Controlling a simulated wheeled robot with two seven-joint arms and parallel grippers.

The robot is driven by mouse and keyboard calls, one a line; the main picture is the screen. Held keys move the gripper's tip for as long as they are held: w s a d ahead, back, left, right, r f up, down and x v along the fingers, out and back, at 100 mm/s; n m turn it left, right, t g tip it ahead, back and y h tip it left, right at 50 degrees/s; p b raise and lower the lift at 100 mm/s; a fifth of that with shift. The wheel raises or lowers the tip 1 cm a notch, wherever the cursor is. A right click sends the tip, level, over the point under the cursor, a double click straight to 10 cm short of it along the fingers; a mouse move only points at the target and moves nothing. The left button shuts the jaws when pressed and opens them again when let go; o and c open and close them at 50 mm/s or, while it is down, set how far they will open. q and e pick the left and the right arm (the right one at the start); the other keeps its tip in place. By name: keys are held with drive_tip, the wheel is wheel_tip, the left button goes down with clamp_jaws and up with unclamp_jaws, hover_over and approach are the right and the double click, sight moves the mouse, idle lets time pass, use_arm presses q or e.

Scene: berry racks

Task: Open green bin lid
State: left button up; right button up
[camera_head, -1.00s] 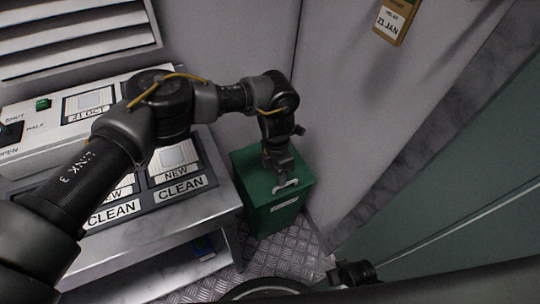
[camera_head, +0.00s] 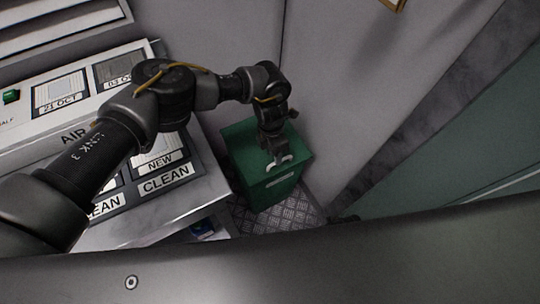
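The green bin (camera_head: 245,148) stands on the floor in the corner, to the right of the bench. Its lid looks closed. A pale handle (camera_head: 279,163) shows on the lid near its front edge. My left gripper (camera_head: 276,154) points down over the lid, right at the handle. I cannot tell whether its fingers touch or hold the handle, as they are small and dark here. My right gripper does not show.
The metal bench (camera_head: 185,202) with "CLEAN" and "NEW" labelled panels lies left of the bin. Grey walls close in behind and to the right. A patch of tread-plate floor (camera_head: 285,215) shows in front of the bin. A grey part crosses the bottom of the view.

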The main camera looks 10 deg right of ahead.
use_arm(q)
drive_tip(key=f, duration=0.1)
drive_tip(key=d+f, duration=0.1)
drive_tip(key=f, duration=0.1)
drive_tip(key=shift+w+d, duration=0.15)
drive_tip(key=shift+d, duration=0.15)
drive_tip(key=shift+w+d+f, duration=0.1)
drive_tip(key=shift+w+f, duration=0.2)
drive_tip(key=shift+w, duration=0.05)
drive_tip(key=shift+s+a+r, duration=0.1)
drive_tip(key=shift+a+r, duration=0.1)
drive_tip(key=shift+a, duration=0.1)
drive_tip(key=shift+s+a+r, duration=0.15)
drive_tip(key=shift+a, duration=0.1)
drive_tip(key=shift+c, duration=0.3)
drive_tip(key=shift+s+r, duration=0.1)
drive_tip(key=shift+s, duration=0.05)
drive_tip(key=c, duration=0.5)
drive_tip(key=shift+d, duration=0.1)
clamp_jaws()
drive_tip(key=shift+d, duration=0.1)
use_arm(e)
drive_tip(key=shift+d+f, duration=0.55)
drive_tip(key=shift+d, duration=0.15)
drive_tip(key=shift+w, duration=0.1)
